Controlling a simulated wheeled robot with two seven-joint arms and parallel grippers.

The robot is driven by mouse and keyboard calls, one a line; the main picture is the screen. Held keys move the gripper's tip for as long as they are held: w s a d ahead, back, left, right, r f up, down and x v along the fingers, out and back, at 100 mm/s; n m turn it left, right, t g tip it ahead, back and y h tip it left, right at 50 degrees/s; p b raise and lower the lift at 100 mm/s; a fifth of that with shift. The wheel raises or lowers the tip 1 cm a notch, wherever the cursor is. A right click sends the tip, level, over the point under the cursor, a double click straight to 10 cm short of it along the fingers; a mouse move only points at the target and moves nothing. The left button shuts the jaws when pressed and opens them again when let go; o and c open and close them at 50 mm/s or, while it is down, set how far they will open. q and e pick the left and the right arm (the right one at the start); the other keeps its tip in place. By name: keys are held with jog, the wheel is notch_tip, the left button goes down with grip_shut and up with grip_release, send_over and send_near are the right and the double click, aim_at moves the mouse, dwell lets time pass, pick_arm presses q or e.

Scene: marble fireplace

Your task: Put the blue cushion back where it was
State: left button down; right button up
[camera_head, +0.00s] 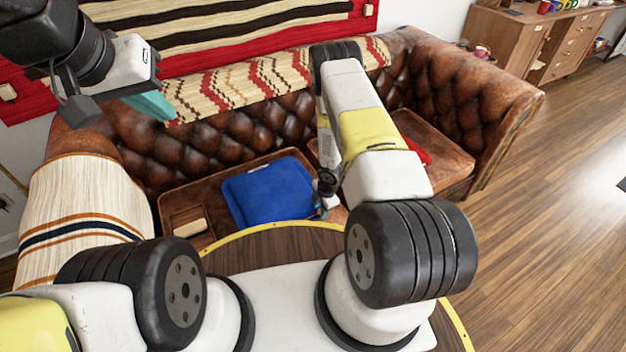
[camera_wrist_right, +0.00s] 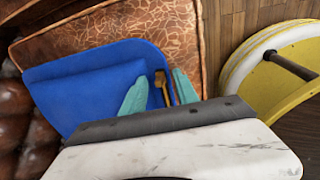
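The blue cushion (camera_head: 268,192) lies flat on the left seat of the brown leather sofa (camera_head: 215,145). It also shows in the right wrist view (camera_wrist_right: 90,88). My right gripper (camera_head: 322,208) is at the cushion's front right corner, partly hidden behind my arm. In the right wrist view its two teal fingers (camera_wrist_right: 160,92) stand apart, with the cushion's edge and a small brown-orange item (camera_wrist_right: 164,86) seen between them. Whether they touch the cushion cannot be told. My left gripper (camera_head: 150,104) is raised at the upper left, away from the cushion; its finger opening is unclear.
A small tan block (camera_head: 190,228) lies on the seat's front left. A red item (camera_head: 418,152) is on the right seat. Striped throws cover the left armrest (camera_head: 80,205) and backrest (camera_head: 240,92). A wooden cabinet (camera_head: 540,40) stands far right, with open floor before it.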

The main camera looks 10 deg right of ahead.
jog(key=s+d+r+m+t+h, duration=0.2)
jog(key=r+m, duration=0.9)
jog(key=r, duration=3.4)
jog(key=s+a+r+m+t+y, duration=0.2)
jog(key=s+r+m, duration=0.8)
jog(key=s+r, duration=0.7)
jog(key=s+a+y, duration=0.1)
jog(key=s+a, duration=0.1)
jog(key=s, duration=0.2)
jog(key=shift+r, duration=0.35)
jog(key=shift+s+a, duration=0.1)
